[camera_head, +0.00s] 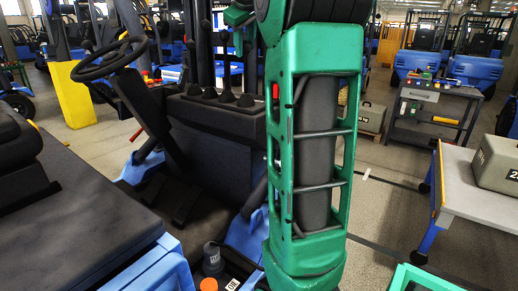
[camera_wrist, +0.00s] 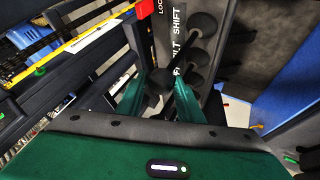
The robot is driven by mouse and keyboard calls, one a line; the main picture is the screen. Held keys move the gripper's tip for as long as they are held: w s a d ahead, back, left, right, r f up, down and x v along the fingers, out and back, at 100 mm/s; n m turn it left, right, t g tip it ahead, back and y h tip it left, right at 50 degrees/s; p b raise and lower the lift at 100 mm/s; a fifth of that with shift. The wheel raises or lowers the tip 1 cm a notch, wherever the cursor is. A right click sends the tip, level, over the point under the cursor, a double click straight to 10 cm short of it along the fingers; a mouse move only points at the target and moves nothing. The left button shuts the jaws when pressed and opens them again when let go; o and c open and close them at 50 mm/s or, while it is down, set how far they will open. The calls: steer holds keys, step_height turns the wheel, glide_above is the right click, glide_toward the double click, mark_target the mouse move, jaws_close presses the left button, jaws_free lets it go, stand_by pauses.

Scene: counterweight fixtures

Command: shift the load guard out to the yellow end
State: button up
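In the wrist view my gripper (camera_wrist: 160,92) has its two green fingers apart. A black ball knob (camera_wrist: 160,82) on a dark rod shows between them; I cannot tell whether the fingers touch it. Other black knobs (camera_wrist: 203,24) stand in line above and to its right. White lettering on the lever panel (camera_wrist: 178,38) includes "SHIFT"; other words are partly hidden. The head view shows a row of black lever knobs (camera_head: 227,97) on the dark console. My gripper is not visible there. I cannot identify the load guard for certain.
A red part (camera_wrist: 145,8) and a yellow bar (camera_wrist: 95,32) lie up and left in the wrist view. In the head view, a steering wheel (camera_head: 108,57) and black seat (camera_head: 20,160) are left. A table (camera_head: 480,195) with a grey case (camera_head: 497,165) is right.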

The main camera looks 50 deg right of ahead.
steer(key=o, duration=0.4)
steer(key=shift+c, duration=0.2)
steer(key=shift+s, duration=0.1)
steer(key=v, duration=1)
stand_by(0.5)
